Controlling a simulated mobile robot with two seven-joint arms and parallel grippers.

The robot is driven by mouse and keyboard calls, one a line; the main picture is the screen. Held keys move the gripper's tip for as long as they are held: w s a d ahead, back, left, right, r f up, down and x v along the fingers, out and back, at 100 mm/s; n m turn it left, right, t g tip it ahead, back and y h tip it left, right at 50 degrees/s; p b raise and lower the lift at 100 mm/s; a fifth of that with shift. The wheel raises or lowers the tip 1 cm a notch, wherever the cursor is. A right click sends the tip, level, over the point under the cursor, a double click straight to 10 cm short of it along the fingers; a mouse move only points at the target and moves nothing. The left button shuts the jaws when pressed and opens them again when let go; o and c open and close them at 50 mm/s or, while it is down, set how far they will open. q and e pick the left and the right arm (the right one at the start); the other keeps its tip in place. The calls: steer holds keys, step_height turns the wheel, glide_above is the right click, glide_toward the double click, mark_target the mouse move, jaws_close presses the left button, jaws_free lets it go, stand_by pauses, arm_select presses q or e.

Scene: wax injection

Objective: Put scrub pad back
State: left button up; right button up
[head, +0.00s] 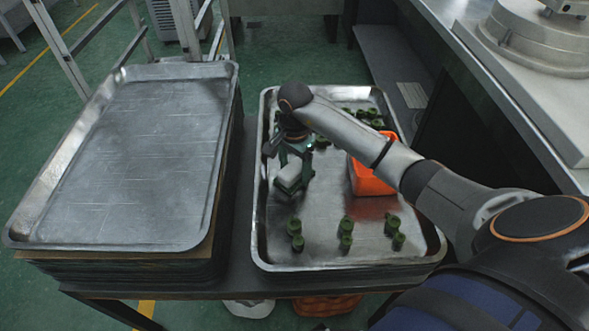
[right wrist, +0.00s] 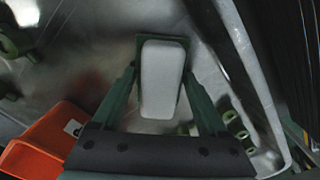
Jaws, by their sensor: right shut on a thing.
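The scrub pad (head: 290,174), a pale block with a green edge, is over the left part of the right-hand metal tray (head: 262,225). My right gripper (head: 296,160) points down at it and is shut on it. In the right wrist view the scrub pad (right wrist: 162,80) sits between the two green fingers of my right gripper (right wrist: 160,95). I cannot tell whether the pad touches the tray floor. My left gripper is not in view.
An orange container (head: 370,182) stands in the tray, right of the pad; it also shows in the right wrist view (right wrist: 45,135). Several green wax pieces (head: 346,228) stand at the tray's front and back. An empty metal tray (head: 140,150) lies to the left.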

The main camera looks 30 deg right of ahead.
mark_target(294, 166)
steer(key=shift+f, duration=0.15)
steer(key=o, duration=1.2)
steer(key=shift+r, duration=0.45)
step_height(294, 166, up, 12)
steer(key=shift+f+p, duration=0.2)
steer(key=shift+p, duration=0.75)
